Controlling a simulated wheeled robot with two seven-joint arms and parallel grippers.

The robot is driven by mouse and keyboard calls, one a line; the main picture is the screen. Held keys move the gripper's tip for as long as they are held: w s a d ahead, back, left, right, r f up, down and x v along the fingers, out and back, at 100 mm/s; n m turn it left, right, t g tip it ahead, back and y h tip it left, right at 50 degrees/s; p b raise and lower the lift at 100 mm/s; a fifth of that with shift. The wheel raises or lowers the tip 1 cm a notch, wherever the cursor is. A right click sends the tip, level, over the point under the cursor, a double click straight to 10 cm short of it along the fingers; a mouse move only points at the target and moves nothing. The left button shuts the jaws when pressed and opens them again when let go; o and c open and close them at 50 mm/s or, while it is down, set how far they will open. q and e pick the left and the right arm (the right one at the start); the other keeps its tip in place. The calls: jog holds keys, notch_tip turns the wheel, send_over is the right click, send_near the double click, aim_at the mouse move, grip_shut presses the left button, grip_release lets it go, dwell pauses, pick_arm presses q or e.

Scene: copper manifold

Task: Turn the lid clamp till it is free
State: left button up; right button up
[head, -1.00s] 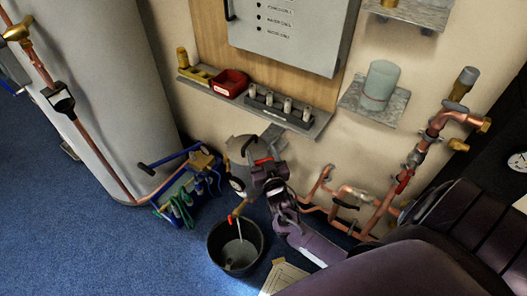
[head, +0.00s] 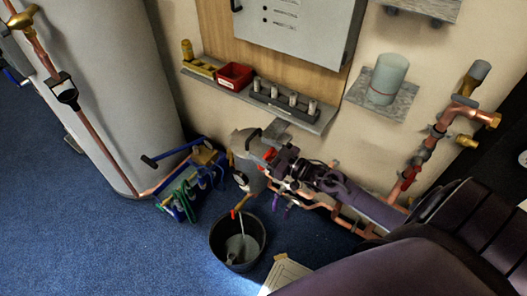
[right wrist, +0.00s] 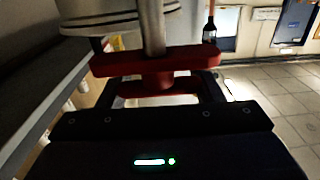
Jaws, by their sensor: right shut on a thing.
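A grey lidded vessel (head: 248,176) stands against the wall below the shelf; its pale rim (right wrist: 125,18) shows at the top of the right wrist view. The red lid clamp (right wrist: 150,64) has a cross bar on a metal post, in the middle of that view. My right gripper (right wrist: 155,85) is shut on the clamp, with a dark finger at either side. In the head view the right gripper (head: 271,162) is at the vessel's right side, its arm coming in from the right; it hides most of the clamp. My left gripper is not in view.
A black bucket (head: 214,246) stands below the vessel's tap. Blue-framed equipment (head: 190,185) is left of it. Copper pipes (head: 408,178) run along the wall at the right. The shelf (head: 318,124) above carries small parts. Blue floor is clear at left.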

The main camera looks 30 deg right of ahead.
aim_at(270, 154)
dwell(0.3)
jog(key=o, duration=1)
jog(key=v, duration=0.8)
jog(key=shift+w, duration=0.1)
